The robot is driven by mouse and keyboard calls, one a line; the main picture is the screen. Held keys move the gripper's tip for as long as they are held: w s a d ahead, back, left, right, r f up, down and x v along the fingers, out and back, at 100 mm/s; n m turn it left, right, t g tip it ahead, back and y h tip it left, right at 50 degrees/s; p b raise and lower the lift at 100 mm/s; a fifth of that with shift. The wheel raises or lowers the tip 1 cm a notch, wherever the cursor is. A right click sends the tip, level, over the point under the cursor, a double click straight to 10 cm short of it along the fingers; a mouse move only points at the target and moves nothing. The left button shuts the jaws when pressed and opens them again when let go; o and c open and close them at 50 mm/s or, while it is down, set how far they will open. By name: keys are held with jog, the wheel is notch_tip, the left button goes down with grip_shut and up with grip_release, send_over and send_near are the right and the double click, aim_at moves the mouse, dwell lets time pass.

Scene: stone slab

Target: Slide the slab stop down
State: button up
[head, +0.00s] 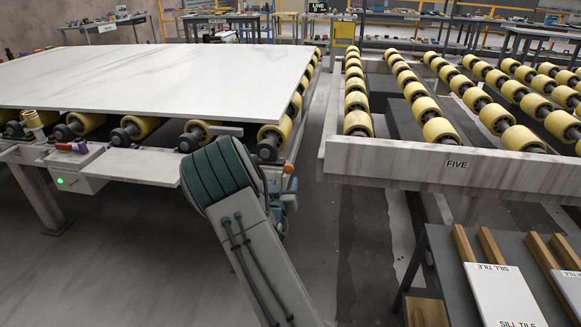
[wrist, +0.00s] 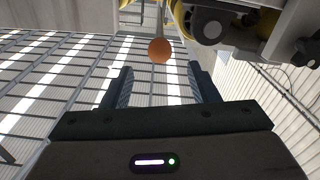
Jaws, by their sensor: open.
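An orange ball knob (head: 288,168), which looks like the handle of the slab stop, is at the right front corner of the left roller table. The large pale slab (head: 180,75) lies on that table's yellow rollers. My gripper (head: 284,190) is just below the knob, partly hidden behind my arm. In the wrist view my gripper (wrist: 160,80) points upward with its two fingers apart and empty. The orange knob (wrist: 159,51) shows beyond the fingertips, roughly centred between them. I cannot tell the gap to it. The rest of the stop is not clear.
A roller (wrist: 212,28) and the table's frame are close at the upper right of the wrist view. A second roller table marked FIVE (head: 450,163) stands right, across a narrow floor gap. A bench with sill tiles (head: 500,290) is front right.

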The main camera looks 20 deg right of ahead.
aim_at(290, 161)
jog(key=x, duration=1.2)
jog(key=shift+w+d+b, duration=0.2)
jog(key=shift+b, duration=0.2)
grip_shut()
notch_tip(290, 161, down, 6)
jog(key=b, duration=0.5)
jog(key=shift+b, duration=0.4)
jog(key=shift+s, duration=0.1)
grip_release()
jog(key=shift+f, duration=0.1)
